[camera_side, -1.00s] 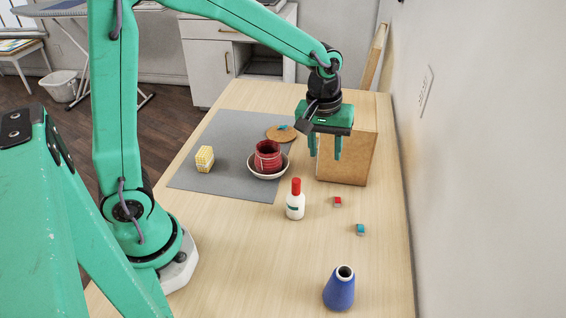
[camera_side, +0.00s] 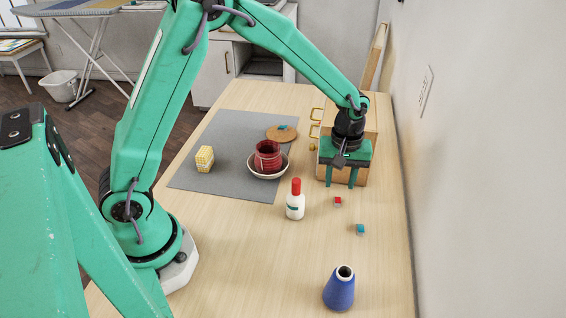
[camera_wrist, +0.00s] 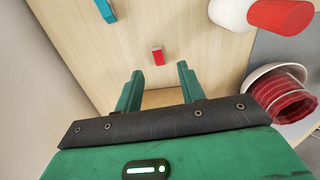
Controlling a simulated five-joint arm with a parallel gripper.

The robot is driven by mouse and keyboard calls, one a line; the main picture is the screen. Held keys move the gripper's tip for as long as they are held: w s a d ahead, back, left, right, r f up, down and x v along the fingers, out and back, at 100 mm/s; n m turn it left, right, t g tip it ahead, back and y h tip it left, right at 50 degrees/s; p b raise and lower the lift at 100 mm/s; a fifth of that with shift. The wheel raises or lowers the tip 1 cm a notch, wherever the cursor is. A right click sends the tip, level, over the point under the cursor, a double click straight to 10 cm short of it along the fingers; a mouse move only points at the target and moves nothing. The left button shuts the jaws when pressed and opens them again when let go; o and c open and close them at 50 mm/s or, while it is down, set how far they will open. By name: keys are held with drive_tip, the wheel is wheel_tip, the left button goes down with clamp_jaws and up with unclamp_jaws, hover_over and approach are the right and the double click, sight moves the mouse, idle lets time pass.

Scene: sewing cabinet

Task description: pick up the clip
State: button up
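No object is clearly recognisable as the clip. A small red block with a pale end (camera_side: 337,202) lies on the table; it also shows in the wrist view (camera_wrist: 157,56), just beyond my fingertips. A small teal block with a pale end (camera_side: 360,229) lies nearer the front; it also shows at the top left of the wrist view (camera_wrist: 105,10). Another small teal piece (camera_side: 283,127) lies on the round cork mat. My gripper (camera_side: 341,183) is open with its fingers pointing down, above and behind the red block. It also shows open and empty in the wrist view (camera_wrist: 160,84).
A wooden cabinet with brass handles (camera_side: 371,150) stands directly behind my gripper. A white bottle with a red cap (camera_side: 295,204) is left of the red block. A bowl (camera_side: 268,174) holds a red jar. A blue cone (camera_side: 342,290) stands at the front.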

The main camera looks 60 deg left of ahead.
sight(338, 201)
drive_tip(key=shift+f, duration=0.35)
drive_tip(key=shift+f, duration=0.1)
drive_tip(key=shift+d+f, duration=0.15)
drive_tip(key=shift+f, duration=2.35)
drive_tip(key=shift+c, duration=0.2)
clamp_jaws()
